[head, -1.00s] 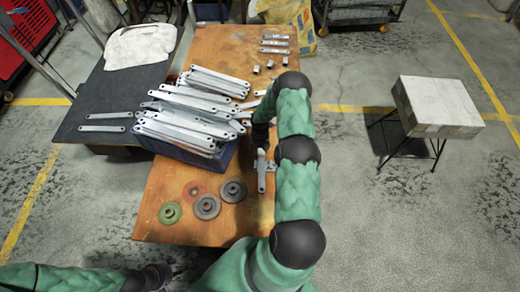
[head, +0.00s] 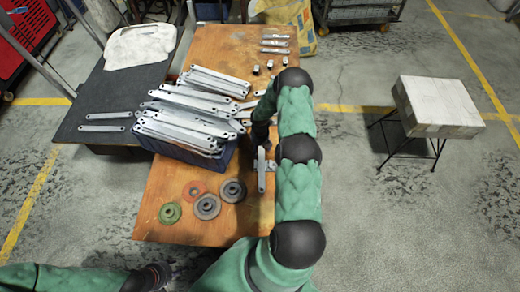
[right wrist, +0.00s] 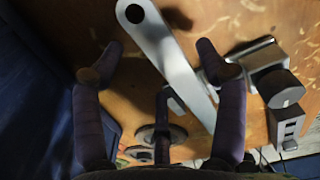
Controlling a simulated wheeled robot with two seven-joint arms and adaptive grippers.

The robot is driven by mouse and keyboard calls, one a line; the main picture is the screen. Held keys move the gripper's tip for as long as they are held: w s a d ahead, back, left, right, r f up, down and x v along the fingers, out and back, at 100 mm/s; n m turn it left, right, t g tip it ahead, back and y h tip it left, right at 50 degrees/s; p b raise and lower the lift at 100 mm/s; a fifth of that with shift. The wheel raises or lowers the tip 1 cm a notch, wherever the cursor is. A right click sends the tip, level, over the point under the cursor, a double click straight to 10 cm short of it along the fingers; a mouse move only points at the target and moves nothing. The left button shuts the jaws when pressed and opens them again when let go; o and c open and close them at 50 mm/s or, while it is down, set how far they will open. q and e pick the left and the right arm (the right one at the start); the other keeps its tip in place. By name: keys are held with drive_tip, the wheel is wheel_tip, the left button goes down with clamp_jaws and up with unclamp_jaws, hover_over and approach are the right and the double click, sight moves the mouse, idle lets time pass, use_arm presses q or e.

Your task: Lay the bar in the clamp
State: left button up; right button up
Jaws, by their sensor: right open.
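A flat grey bar (head: 262,178) with a hole near its end lies at the clamp (head: 271,165) near the table's right edge. In the right wrist view the bar (right wrist: 168,48) runs slantwise in front of my right gripper (right wrist: 160,62), and the clamp (right wrist: 270,72) is at the right. The right gripper is open, its fingers apart on either side of part of the bar; I see no grip on it. I cannot tell whether the bar is fully seated. In the head view my right arm hides part of this area. My left gripper (head: 155,277) is low at the bottom left, its fingers unclear.
A blue bin (head: 190,166) heaped with bars stands left of the clamp. Several round discs (head: 206,207) lie at the table's (head: 165,228) front. Small metal blocks (head: 270,66) and short bars (head: 275,43) lie at the back.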

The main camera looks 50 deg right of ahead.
wheel_tip(320, 180, up, 11)
drive_tip(key=shift+f, duration=0.2)
idle(0.7)
